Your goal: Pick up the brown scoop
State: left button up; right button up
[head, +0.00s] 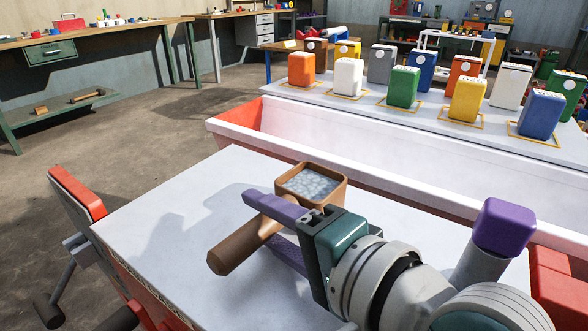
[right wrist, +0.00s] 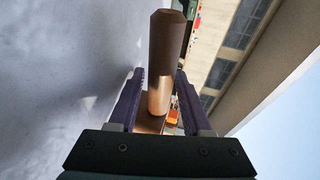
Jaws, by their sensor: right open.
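The brown scoop (head: 237,246) lies on the white tabletop (head: 160,210). Its square cup (head: 312,184) holds grey, grainy material and faces up, and its thick round handle points to the lower left. My right gripper (head: 262,222) is open, with its purple fingers on either side of the handle near the cup. In the right wrist view the handle (right wrist: 166,55) stands between the two fingertips (right wrist: 158,75), with a gap showing at least on the right side. Part of the handle and cup is hidden behind the fingers in the head view. My left gripper is not in view.
A long white trough (head: 400,165) with a red end runs behind the table. Beyond it, several coloured canisters (head: 404,88) stand in yellow frames on a white surface. The left part of the tabletop is clear.

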grip_shut()
jog(key=shift+r, duration=0.1)
dwell(0.6)
jog(key=shift+r+p, duration=0.3)
jog(key=shift+r, duration=0.2)
notch_tip(320, 180, up, 19)
jog(key=p, duration=0.8)
